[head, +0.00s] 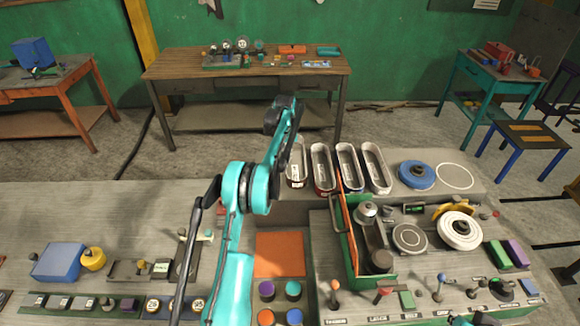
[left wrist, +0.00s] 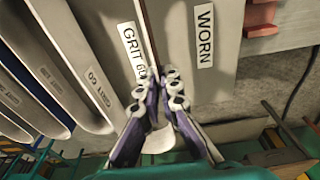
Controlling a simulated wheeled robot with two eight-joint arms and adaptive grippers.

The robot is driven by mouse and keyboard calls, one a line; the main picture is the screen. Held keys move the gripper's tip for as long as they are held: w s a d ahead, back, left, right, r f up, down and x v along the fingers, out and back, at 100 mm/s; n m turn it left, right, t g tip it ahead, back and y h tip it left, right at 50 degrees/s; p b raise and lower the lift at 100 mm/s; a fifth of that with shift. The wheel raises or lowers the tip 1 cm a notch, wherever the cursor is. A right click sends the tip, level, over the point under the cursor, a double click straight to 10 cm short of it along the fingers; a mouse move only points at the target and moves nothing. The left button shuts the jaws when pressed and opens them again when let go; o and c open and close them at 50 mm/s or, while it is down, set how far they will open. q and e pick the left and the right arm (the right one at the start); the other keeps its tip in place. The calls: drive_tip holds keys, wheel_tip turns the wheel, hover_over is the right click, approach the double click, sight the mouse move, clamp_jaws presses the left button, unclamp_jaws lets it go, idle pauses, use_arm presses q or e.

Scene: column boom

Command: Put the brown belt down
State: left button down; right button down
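In the left wrist view a thin brown strip, which looks like the wall of the brown belt (left wrist: 147,35) seen edge-on, runs up from between the fingertips of my left gripper (left wrist: 165,85). The fingers are close together and look shut on it. A "GRIT 60" label lies left of the strip and a "WORN" label right of it. In the head view a brown-rimmed long loop (head: 297,167) is at the left end of a row of such loops, beside my left arm's end. My arm hides part of it, and the fingertips cannot be made out there.
More long loops stand close by: a red-brown one (head: 322,168), a dark blue one (head: 349,167) and a grey one (head: 375,167). A green-sided machine (head: 361,262) stands in front.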

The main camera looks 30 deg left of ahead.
use_arm(q)
drive_tip(key=shift+s+f, duration=0.1)
drive_tip(key=shift+f, duration=2.55)
drive_tip(key=c, duration=1.7)
unclamp_jaws()
